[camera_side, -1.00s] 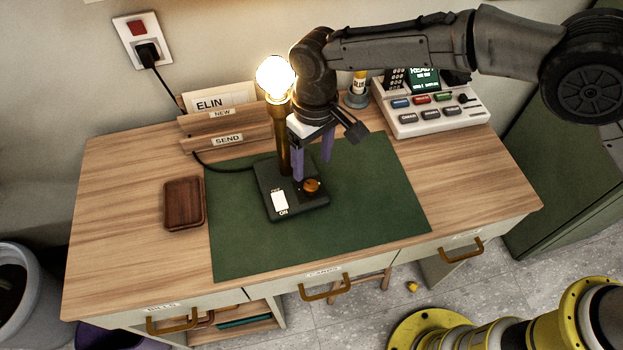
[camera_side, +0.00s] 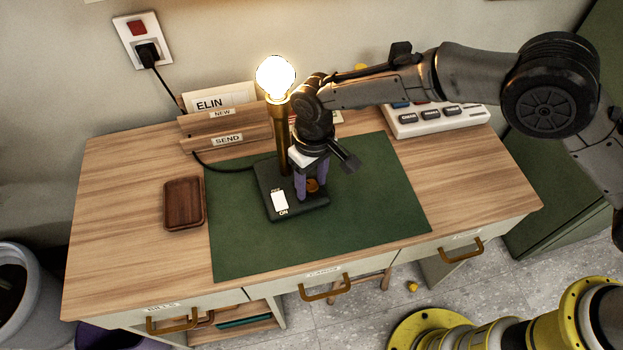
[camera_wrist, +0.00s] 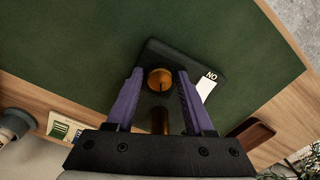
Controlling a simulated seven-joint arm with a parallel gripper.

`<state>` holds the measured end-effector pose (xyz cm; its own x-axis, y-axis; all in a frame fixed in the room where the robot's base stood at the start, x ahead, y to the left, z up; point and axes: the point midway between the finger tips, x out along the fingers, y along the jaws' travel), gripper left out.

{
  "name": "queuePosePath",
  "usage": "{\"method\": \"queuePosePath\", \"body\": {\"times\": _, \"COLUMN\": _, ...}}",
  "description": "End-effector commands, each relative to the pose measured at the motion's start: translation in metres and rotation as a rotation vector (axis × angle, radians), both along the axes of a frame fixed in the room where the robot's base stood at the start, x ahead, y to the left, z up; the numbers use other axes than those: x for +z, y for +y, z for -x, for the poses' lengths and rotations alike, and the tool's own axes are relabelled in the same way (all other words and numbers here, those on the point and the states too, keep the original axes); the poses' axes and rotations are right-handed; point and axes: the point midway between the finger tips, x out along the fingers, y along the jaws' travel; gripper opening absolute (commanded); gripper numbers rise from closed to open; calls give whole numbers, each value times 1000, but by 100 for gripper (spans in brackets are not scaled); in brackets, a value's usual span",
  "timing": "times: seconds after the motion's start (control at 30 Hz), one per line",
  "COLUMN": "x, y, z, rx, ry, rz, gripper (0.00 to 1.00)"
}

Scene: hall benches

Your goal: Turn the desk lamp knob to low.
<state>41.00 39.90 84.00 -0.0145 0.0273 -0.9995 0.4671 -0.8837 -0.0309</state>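The desk lamp stands on the green mat with its round bulb (camera_side: 276,78) glowing brightly. Its dark base (camera_side: 283,208) carries a white switch plate (camera_side: 279,201) with an ON label and an orange-brown knob (camera_side: 313,186). My gripper (camera_side: 310,192) points down over the base, its purple fingers on either side of the knob and low beside it. In the wrist view the knob (camera_wrist: 160,79) lies between the open fingertips, with a gap on each side and a dark pointer line on its face. Low markings around the knob cannot be made out.
The lamp post (camera_side: 282,140) stands close behind my gripper. A brown wooden tray (camera_side: 184,203) lies to the left. A white console with buttons (camera_side: 435,118) is at the back right, partly behind my arm. Letter holders (camera_side: 222,128) stand at the back. The green mat (camera_side: 375,205) is clear on the right.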

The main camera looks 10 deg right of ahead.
Motion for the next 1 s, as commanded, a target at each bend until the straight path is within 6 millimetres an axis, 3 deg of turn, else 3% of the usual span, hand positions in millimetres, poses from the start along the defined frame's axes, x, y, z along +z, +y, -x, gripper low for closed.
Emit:
{"method": "queuePosePath", "body": {"times": 0.03, "x": 0, "y": 0, "z": 0, "rx": 0, "ry": 0, "rz": 0, "gripper": 42}}
{"method": "queuePosePath", "body": {"times": 0.27, "x": 0, "y": 0, "z": 0, "rx": 0, "ry": 0, "rz": 0, "gripper": 1}}
{"method": "queuePosePath", "body": {"times": 0.63, "x": 0, "y": 0, "z": 0, "rx": 37, "ry": 0, "rz": 0, "gripper": 0}}
{"method": "queuePosePath", "body": {"times": 1.0, "x": 1, "y": 0, "z": 0, "rx": 263, "ry": 1, "rz": 0, "gripper": 0}}
